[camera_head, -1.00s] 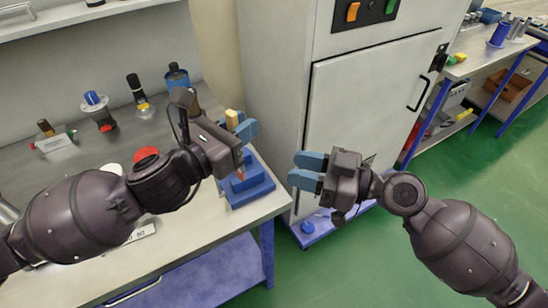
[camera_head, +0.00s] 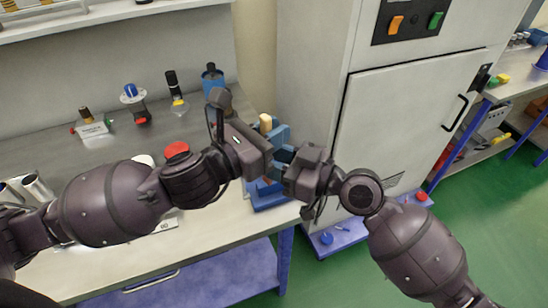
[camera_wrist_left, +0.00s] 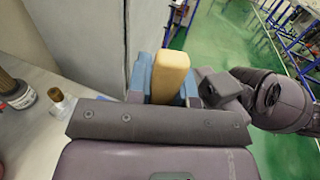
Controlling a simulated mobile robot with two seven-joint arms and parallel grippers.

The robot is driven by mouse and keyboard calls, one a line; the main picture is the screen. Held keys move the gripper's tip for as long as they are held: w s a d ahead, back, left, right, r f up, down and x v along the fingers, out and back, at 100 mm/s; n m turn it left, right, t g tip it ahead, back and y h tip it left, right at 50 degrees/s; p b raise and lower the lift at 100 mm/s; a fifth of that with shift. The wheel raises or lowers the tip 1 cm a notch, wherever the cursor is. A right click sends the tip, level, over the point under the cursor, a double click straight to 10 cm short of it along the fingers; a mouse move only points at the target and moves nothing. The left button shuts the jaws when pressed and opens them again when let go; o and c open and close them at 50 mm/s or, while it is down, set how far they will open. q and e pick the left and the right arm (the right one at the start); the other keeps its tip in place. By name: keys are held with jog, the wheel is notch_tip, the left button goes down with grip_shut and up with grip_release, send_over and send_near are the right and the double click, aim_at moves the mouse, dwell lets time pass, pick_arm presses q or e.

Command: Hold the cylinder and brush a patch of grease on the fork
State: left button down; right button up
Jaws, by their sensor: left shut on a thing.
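My left gripper (camera_head: 268,146) is shut on a tan, wood-coloured block-like piece (camera_head: 265,123), probably the brush handle, which stands up between its blue fingers. The left wrist view shows this tan piece (camera_wrist_left: 169,76) upright between the fingers. Below the grippers a blue stand (camera_head: 270,201) sits at the bench's right corner. My right gripper (camera_head: 286,157) is close beside the left one, at the stand. Its fingertips are largely hidden, so I cannot tell its opening. The cylinder and fork are hidden or too small to make out behind the grippers.
A blue bottle (camera_head: 213,82), a black-topped fitting (camera_head: 175,90), a blue-capped fitting (camera_head: 133,102) and a white block (camera_head: 92,128) stand along the bench's back. A red cap (camera_head: 176,150) is near my left arm. A grey cabinet (camera_head: 410,130) stands close on the right.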

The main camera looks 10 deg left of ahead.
grip_shut()
pick_arm(q)
jog(key=c, duration=0.9)
grip_release()
jog(key=shift+c, duration=0.2)
jog(key=v, duration=0.7)
jog(key=shift+s+a, duration=0.2)
jog(key=shift+d, duration=0.1)
pick_arm(e)
jog(key=shift+d, duration=0.1)
